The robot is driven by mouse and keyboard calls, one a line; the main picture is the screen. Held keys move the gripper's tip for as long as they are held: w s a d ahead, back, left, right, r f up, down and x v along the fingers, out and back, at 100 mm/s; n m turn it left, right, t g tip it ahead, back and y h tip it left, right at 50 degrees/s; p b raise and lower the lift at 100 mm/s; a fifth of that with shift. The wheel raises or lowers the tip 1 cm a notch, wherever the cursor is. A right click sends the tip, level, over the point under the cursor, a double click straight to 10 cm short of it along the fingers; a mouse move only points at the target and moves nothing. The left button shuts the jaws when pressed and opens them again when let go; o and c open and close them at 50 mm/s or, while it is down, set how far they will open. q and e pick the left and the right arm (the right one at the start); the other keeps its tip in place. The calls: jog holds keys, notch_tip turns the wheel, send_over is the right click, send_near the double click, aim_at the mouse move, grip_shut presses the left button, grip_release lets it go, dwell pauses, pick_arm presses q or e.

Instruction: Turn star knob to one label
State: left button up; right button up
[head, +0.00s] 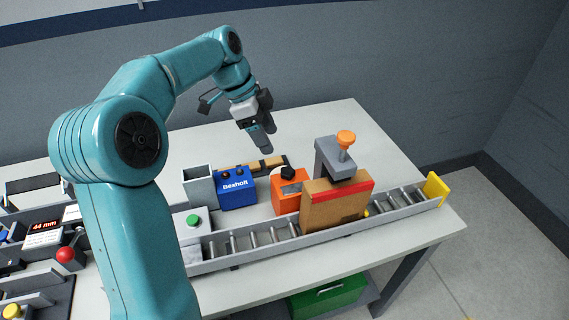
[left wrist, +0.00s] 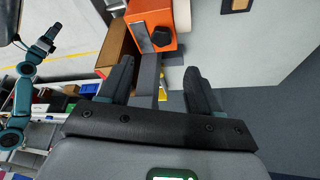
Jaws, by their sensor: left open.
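The black star knob (head: 288,172) sits on top of an orange box (head: 290,194) on the bench. In the left wrist view the knob (left wrist: 160,38) shows on the orange box's face (left wrist: 151,18), just beyond my fingers. No label around it is readable. My left gripper (head: 267,147) is open and empty, above and slightly left of the knob, apart from it. Its two dark fingers (left wrist: 158,68) stand spread in the wrist view. A teal arm with a small dark gripper (left wrist: 46,40), seemingly my right, shows at the left there; its jaws are too small to judge.
A cardboard box (head: 336,206) and a grey press with an orange knob (head: 346,139) stand right of the orange box. A roller conveyor (head: 268,238) runs in front. A blue box (head: 236,190) stands to the left. The back right bench is clear.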

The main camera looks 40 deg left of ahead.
aim_at(287, 171)
pick_arm(q)
jog(key=x, duration=1)
jog(key=shift+w+f, duration=0.2)
jog(key=shift+f, duration=0.2)
jog(key=shift+d+r, duration=0.1)
jog(key=c, duration=1)
